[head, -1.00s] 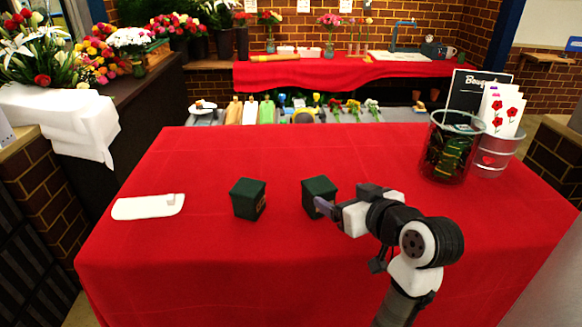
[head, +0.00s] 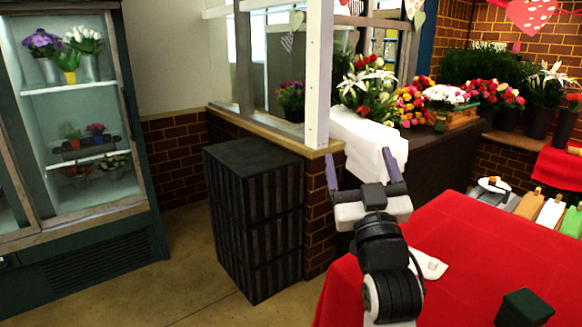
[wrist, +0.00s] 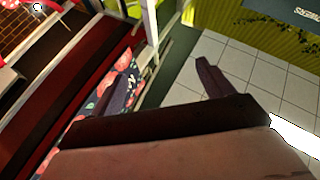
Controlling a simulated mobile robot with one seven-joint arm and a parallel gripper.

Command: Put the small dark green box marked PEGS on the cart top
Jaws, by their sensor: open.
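A small dark green box (head: 525,308) stands on the red-covered table, cut by the lower edge of the head view. No marking on it is readable, so I cannot tell whether it is the PEGS box. The second green box is out of view now. My gripper (head: 360,160) is raised left of the box, past the table's left side, with its fingers apart and nothing between them. The wrist view also shows the open gripper (wrist: 160,82) with both fingers spread. I cannot make out a cart top in either view now.
The red table (head: 460,240) bears a white pad (head: 428,263), partly behind my arm. A stack of black crates (head: 255,220) stands left of the table by a low brick wall. A glass-door flower cooler (head: 90,110) is at far left. Open floor lies between cooler and crates.

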